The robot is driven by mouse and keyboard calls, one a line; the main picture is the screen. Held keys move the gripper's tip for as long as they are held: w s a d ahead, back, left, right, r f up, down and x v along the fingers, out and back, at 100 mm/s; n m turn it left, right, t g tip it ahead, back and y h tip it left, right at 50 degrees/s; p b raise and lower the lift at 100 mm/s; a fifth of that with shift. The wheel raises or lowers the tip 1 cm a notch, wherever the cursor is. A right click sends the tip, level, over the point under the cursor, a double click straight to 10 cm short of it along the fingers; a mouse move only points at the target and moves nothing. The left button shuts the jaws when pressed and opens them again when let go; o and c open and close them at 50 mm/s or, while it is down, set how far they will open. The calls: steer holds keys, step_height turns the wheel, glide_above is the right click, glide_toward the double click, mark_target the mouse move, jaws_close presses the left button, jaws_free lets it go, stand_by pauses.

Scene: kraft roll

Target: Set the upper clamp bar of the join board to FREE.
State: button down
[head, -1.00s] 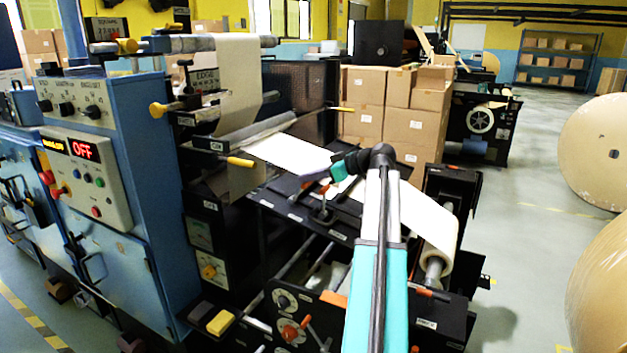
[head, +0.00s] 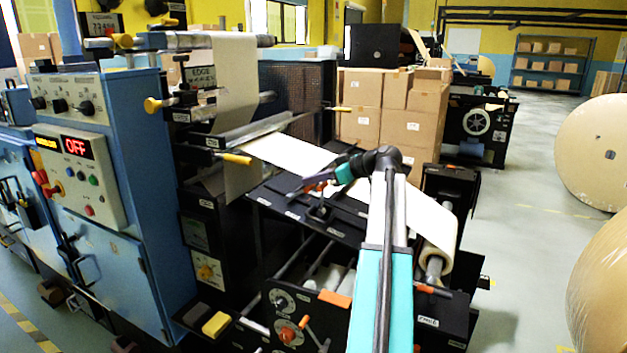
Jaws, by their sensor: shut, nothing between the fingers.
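The join board (head: 280,198) is the dark sloping plate at mid-frame, beside the cream web (head: 290,153). Dark bars lie across it. The upper clamp bar cannot be told clearly from the other dark parts, and its setting cannot be read. A small upright black lever with a knob (head: 320,211) stands on the board's near part. My gripper (head: 308,186) is at the end of my teal wrist, pointing left, over or close above the board. It looks shut and empty. Whether it touches a bar cannot be told. My arm hides the board's right part.
A blue control cabinet (head: 110,200) with a red OFF display (head: 78,148) stands left. Yellow-tipped handles (head: 237,158) stick out near the web. A paper roll (head: 436,240) hangs at the right. Boxes (head: 385,105) are stacked behind. The floor at right is clear up to large kraft rolls.

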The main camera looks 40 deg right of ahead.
steer(key=shift+w+a+r, duration=0.1)
steer(key=shift+w+r, duration=0.15)
steer(key=shift+r, duration=0.35)
steer(key=shift+w+a+r+p, duration=0.1)
steer(key=shift+w+r+p, duration=0.25)
steer(key=shift+r, duration=0.3)
steer(key=shift+w+a+r+p, duration=0.1)
steer(key=shift+w+r, duration=0.3)
steer(key=shift+r, duration=0.2)
steer(key=s+d+r+b, duration=0.1)
steer(key=s+d+b, duration=0.1)
steer(key=s, duration=0.7)
steer(key=shift+s+d, duration=0.35)
steer(key=shift+d, duration=0.25)
steer(key=shift+r, duration=0.1)
